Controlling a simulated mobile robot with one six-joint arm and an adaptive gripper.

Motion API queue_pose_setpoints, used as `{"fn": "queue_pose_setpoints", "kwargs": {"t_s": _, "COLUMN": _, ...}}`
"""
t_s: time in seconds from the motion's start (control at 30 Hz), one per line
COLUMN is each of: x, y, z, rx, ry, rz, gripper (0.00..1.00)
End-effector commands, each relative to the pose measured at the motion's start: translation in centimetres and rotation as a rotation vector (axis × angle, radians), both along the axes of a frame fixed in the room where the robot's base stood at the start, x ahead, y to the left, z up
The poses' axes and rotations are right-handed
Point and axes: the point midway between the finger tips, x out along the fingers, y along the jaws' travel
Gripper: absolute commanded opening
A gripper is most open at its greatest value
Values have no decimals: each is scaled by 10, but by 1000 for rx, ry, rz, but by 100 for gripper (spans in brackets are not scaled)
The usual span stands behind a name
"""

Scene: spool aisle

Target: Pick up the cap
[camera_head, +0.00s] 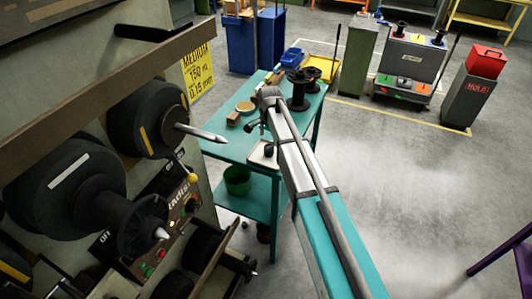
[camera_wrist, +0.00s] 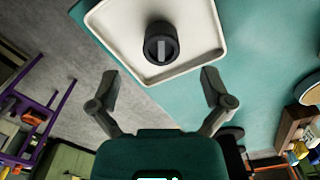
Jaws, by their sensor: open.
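The cap (camera_wrist: 161,43) is a small dark round piece with a grey ridge across its top. It lies on a white tray (camera_wrist: 195,18) with a raised rim. The tray sits on the teal table (camera_wrist: 252,75); it also shows in the head view (camera_head: 257,158), partly behind my arm. My gripper (camera_wrist: 160,80) is open and empty, its two fingers spread apart. In the wrist picture the cap lies beyond the fingertips, roughly centred between them, and not touched. In the head view my gripper (camera_head: 258,130) hangs over the table near the tray.
Black spools (camera_head: 298,90), a blue bin (camera_head: 292,57) and a yellow tray (camera_head: 322,68) stand at the table's far end. A green bucket (camera_head: 238,180) is on the lower shelf. Large spools on a machine (camera_head: 75,190) crowd the left; open floor lies right.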

Motion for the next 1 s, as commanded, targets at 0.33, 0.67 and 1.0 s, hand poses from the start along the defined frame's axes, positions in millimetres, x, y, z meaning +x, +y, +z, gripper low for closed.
{"fn": "queue_pose_setpoints", "kwargs": {"t_s": 0.33, "x": 0, "y": -1, "z": 0, "rx": 0, "ry": 0, "rz": -1, "gripper": 99}}
{"fn": "queue_pose_setpoints", "kwargs": {"t_s": 0.67, "x": 3, "y": -1, "z": -14, "rx": 0, "ry": 0, "rz": -1, "gripper": 99}}
{"fn": "queue_pose_setpoints", "kwargs": {"t_s": 1.0, "x": 6, "y": -1, "z": -41, "rx": 0, "ry": 0, "rz": -1, "gripper": 99}}
